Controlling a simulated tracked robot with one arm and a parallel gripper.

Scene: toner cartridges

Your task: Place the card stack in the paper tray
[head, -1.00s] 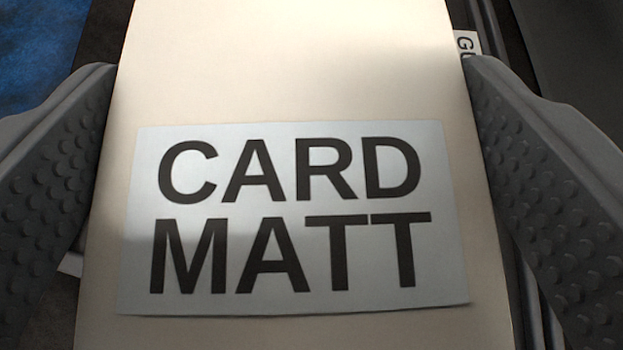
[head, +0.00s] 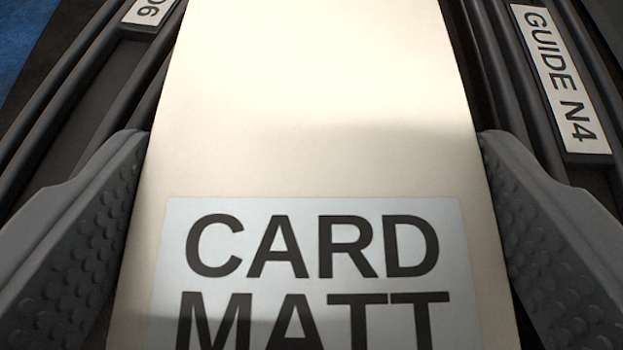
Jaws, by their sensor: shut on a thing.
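The card stack (head: 320,110) is a cream block with a pale label reading "CARD MATT". It fills the middle of the head view, and its near end runs out of the bottom of the picture. My gripper (head: 315,185) is shut on the card stack, with one grey studded finger along each long side. Dark ribbed rails, which may be part of the paper tray, show on both sides of the stack. The stack hides what lies under it, so I cannot tell whether it touches anything below.
On the right a dark rail carries a white label (head: 562,80) reading "GUIDE N4". On the left another rail has a partly cut-off label (head: 148,10) ending in "06". A blue patch (head: 22,45) shows at the far left edge.

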